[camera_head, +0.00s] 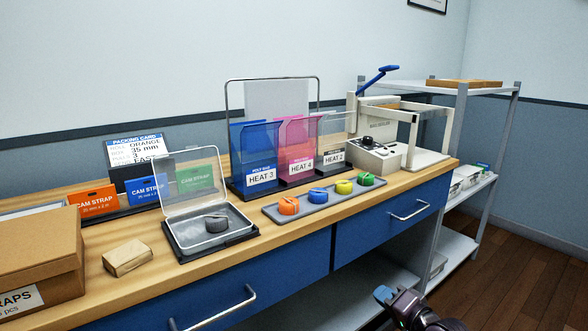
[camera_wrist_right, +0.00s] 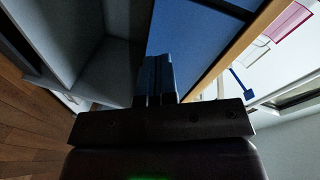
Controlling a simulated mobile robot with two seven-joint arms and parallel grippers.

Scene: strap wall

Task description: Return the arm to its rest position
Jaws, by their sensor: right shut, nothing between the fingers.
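My right gripper (camera_head: 384,294) shows at the bottom edge of the head view, in front of the workbench (camera_head: 455,163) and below its top. Its dark fingers are together and empty. In the right wrist view the closed fingers (camera_wrist_right: 155,65) point toward the blue drawer fronts (camera_wrist_right: 205,32), with nothing between them. The rest of my right arm is mostly cut off by the frame. My left gripper is not in view.
On the bench stand a cardboard box (camera_head: 40,255), an open clear-lidded case (camera_head: 210,235) with a dark grey roll, a grey tray (camera_head: 330,203) with coloured rolls, and a white press (camera_head: 430,155). A metal shelf (camera_head: 475,190) stands right. The wooden floor (camera_head: 500,275) there is clear.

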